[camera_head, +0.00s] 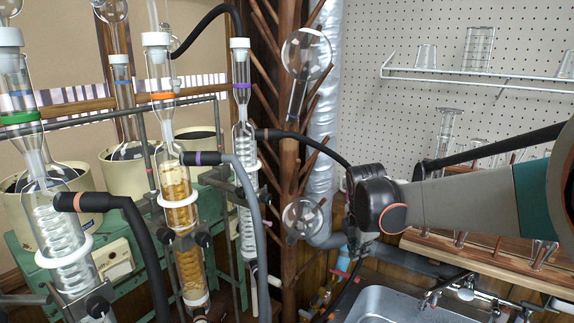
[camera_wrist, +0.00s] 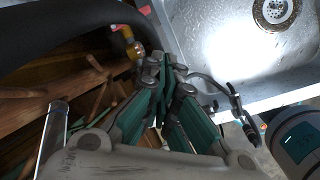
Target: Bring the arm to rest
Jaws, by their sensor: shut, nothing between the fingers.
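My gripper (camera_wrist: 170,75) points away from the camera in the wrist view, with its grey and green fingers drawn together at the tips. Nothing shows between them. In the head view my arm (camera_head: 470,200) reaches in from the right edge, and its wrist is in front of the wooden rack and above the sink. The gripper is small and partly hidden below the wrist there.
A metal sink (camera_head: 385,305) lies below; its basin and drain (camera_wrist: 275,12) show in the wrist view. Glass condensers (camera_head: 180,200) with hoses stand at left. A wooden drying tree (camera_head: 287,130) stands left of my wrist. A wire shelf (camera_head: 470,76) holds glassware.

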